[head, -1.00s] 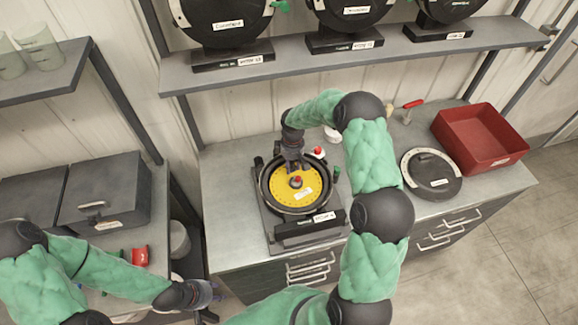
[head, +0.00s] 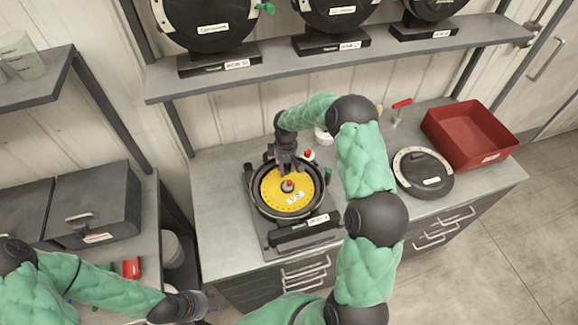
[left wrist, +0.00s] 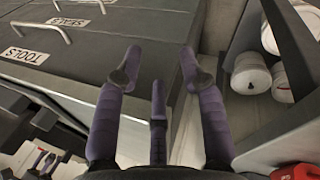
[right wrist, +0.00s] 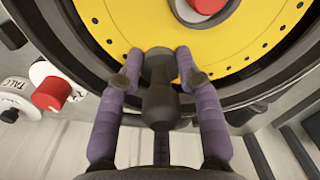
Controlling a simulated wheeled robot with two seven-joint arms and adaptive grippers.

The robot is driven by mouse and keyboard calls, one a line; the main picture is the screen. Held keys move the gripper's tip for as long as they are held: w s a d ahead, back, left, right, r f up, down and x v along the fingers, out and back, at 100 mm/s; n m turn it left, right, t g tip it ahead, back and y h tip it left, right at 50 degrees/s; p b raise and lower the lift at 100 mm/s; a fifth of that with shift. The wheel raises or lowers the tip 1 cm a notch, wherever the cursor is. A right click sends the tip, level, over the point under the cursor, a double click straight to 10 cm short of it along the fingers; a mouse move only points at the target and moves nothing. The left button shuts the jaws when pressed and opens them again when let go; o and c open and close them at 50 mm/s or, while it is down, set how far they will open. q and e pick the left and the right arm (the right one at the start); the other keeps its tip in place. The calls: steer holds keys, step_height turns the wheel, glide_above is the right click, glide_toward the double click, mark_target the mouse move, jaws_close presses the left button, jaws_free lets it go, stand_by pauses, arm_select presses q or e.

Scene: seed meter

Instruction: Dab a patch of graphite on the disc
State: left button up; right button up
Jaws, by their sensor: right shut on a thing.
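The yellow disc (head: 271,188) lies in the open black seed meter (head: 254,204) on the right-hand counter. It has a ring of small holes and a red-tipped hub (head: 288,185). My right gripper (head: 287,165) is over the disc's far edge. In the right wrist view its fingers (right wrist: 158,80) are shut on a dark, round-bodied tool (right wrist: 160,100), whose far end is over the yellow face (right wrist: 115,20). I cannot tell whether the tool touches the disc, and no graphite patch is distinguishable. My left gripper (left wrist: 153,70) is open and empty beside the left bench.
The meter's round black lid (head: 424,172) and a red bin (head: 470,135) stand to the right. Toolboxes (left wrist: 90,75) and a shelf with white tubs (left wrist: 250,75) flank my left gripper.

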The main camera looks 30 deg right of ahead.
steer(key=shift+s+a+b, duration=0.2)
steer(key=shift+a+b, duration=0.5)
steer(key=shift+a, duration=3.25)
steer(key=shift+r+p, duration=1.6)
steer(key=shift+r, duration=1.4)
step_height(320, 180, up, 3)
steer(key=shift+p, duration=0.85)
steer(key=shift+f, duration=0.2)
steer(key=b, duration=0.5)
glide_above(268, 182)
steer(key=shift+a+f, duration=0.2)
steer(key=shift+f, duration=3.1)
